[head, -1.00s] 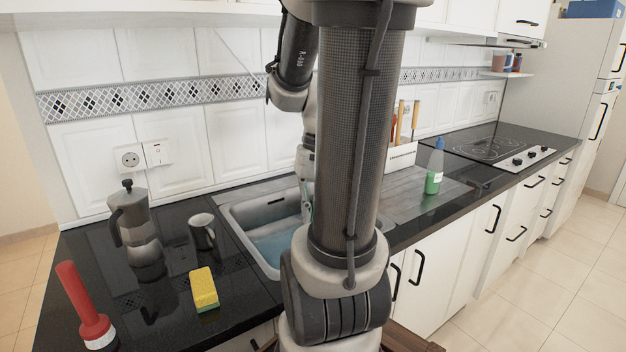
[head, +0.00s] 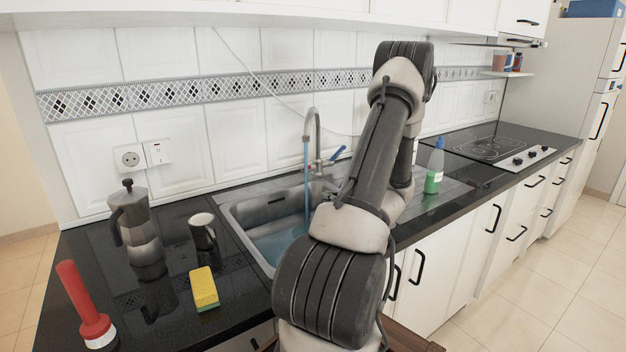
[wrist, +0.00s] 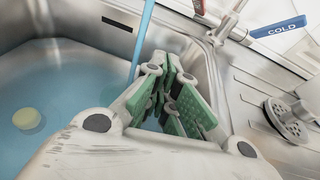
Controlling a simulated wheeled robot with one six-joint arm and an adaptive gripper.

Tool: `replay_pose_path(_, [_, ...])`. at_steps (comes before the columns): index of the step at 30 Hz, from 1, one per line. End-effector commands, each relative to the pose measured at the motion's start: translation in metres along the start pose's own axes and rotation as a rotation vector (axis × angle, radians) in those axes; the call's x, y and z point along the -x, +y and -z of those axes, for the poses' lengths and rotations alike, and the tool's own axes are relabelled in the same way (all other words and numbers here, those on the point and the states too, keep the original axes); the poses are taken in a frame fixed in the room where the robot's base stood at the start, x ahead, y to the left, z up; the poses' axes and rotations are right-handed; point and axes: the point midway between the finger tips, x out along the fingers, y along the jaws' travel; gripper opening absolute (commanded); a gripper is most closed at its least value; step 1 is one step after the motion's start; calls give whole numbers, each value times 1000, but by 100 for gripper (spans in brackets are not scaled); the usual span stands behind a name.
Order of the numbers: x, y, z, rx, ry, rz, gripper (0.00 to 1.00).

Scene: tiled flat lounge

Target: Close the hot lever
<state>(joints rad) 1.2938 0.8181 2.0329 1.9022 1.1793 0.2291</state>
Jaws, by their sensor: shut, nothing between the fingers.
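The tap (head: 314,140) stands behind the sink, and a stream of water (head: 307,180) runs from it into the basin. The blue cold lever (head: 338,153) sticks out to its right and shows in the wrist view marked COLD (wrist: 278,27). In the wrist view a small red part (wrist: 198,6) shows at the top edge; I take it for the hot lever, mostly out of frame. My gripper (wrist: 172,68), with green pads, is shut and empty over the sink's edge, right of the water stream (wrist: 143,38). In the head view my arm hides it.
The sink (head: 232,222) holds water, with a round yellowish thing (wrist: 27,119) in it. A moka pot (head: 135,225), a mug (head: 203,232), a sponge (head: 204,287) and a red-handled plunger (head: 83,300) stand left. A green bottle (head: 434,172) stands right.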

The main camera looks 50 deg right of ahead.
Motion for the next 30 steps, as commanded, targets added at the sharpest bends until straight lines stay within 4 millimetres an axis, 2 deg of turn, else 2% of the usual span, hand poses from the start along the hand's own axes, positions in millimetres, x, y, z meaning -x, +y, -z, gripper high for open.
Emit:
replay_pose_path(1, [-3,-11,-6,-23,-18,40,0])
replay_pose_path(4, [-7,-22,-13,-63,-43,86,0])
replay_pose_path(10, [-25,-23,-16,-80,-49,83,0])
replay_pose_path(22, [-108,-28,-19,-77,-48,80,0])
replay_pose_path(25, [-110,-31,-38,-75,-50,82,0])
replay_pose_path(30, [-113,-33,-54,-77,-49,83,0])
